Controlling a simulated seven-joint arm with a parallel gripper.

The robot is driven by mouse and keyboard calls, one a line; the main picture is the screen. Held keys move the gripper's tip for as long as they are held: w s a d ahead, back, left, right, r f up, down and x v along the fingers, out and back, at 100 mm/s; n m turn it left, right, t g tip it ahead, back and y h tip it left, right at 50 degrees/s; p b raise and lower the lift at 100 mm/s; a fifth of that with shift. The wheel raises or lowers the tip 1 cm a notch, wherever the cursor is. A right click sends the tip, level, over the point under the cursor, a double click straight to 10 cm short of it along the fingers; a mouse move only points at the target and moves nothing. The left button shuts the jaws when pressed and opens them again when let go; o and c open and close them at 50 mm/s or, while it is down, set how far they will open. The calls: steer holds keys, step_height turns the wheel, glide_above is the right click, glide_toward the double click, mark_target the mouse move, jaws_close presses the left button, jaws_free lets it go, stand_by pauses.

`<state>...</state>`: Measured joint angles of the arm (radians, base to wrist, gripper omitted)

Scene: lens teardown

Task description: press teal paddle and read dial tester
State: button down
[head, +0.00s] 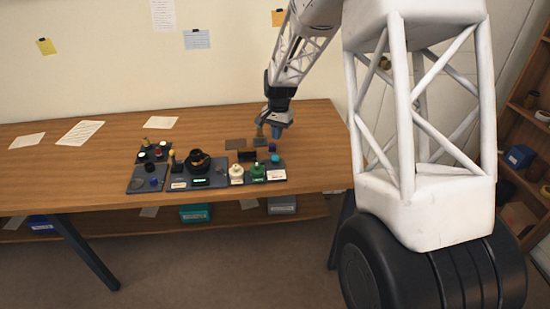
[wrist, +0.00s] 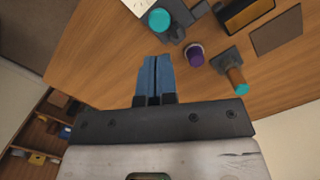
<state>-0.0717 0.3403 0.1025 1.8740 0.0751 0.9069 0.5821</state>
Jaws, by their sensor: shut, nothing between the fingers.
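My gripper (head: 277,134) is shut and empty, its blue fingertips above the back right of the bench parts; it also shows in the wrist view (wrist: 156,60). A teal round-topped piece (head: 275,158) stands on a dark base, and in the wrist view (wrist: 159,19) it is ahead of the fingertips, apart from them. A post with a teal end (wrist: 236,78) stands on a grey base to the right. I cannot tell which teal piece is the paddle. A black box (head: 247,156), perhaps the dial tester, shows partly in the wrist view (wrist: 247,15); no reading is visible.
A purple knob (wrist: 195,57) stands close to the right of my fingertips. A brown pad (head: 236,144) lies behind the black box. Dark trays with a black lens part (head: 198,161) and small pieces are at left. The wooden table (head: 80,170) is mostly clear farther left.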

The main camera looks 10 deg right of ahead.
mark_target(276, 156)
steer(key=shift+f, duration=0.15)
stand_by(0.3)
steer(key=shift+s+a+f, duration=0.1)
steer(key=shift+s+f, duration=0.05)
steer(key=shift+f, duration=1.55)
steer(key=shift+s+a+f, duration=0.1)
steer(key=shift+f, duration=1.55)
steer(key=shift+f, duration=0.1)
steer(key=shift+f, duration=1.1)
steer(key=shift+w+d+r, duration=0.3)
steer(key=shift+w+d, duration=0.1)
steer(key=shift+w, duration=0.25)
steer(key=shift+w+d+r, duration=0.3)
steer(key=shift+w+d, duration=0.1)
steer(key=shift+w, duration=0.25)
steer(key=shift+r, duration=0.1)
step_height(276, 156, up, 8)
steer(key=shift+w+d+f, duration=0.2)
steer(key=shift+w, duration=0.1)
